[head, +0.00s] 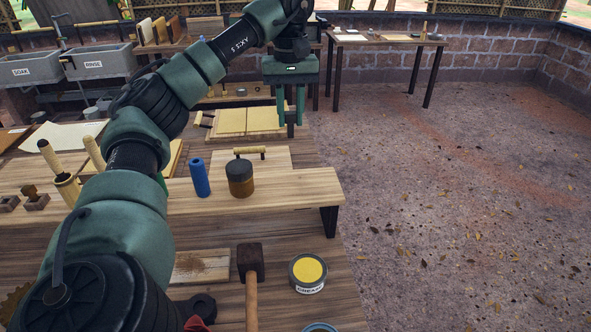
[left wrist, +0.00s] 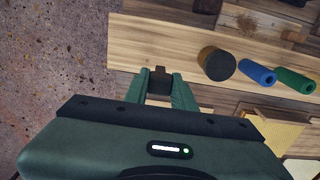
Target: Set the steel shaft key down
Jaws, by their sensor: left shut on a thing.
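The steel shaft key (head: 291,130) is a small dark block held between the fingertips of my left gripper (head: 290,118). In the left wrist view the key (left wrist: 159,75) shows as a dark block between the two green fingers (left wrist: 159,90), in front of a long wooden board. In the head view the gripper points down near the right end of the bench, beside the yellow sheets. I cannot tell whether the key touches a surface. My right gripper is not in view.
A raised wooden shelf (head: 290,193) carries a blue roller (head: 200,178) and a dark-topped jar (head: 240,180). Yellow sheets (head: 233,121) lie left of the gripper. Open floor lies to the right.

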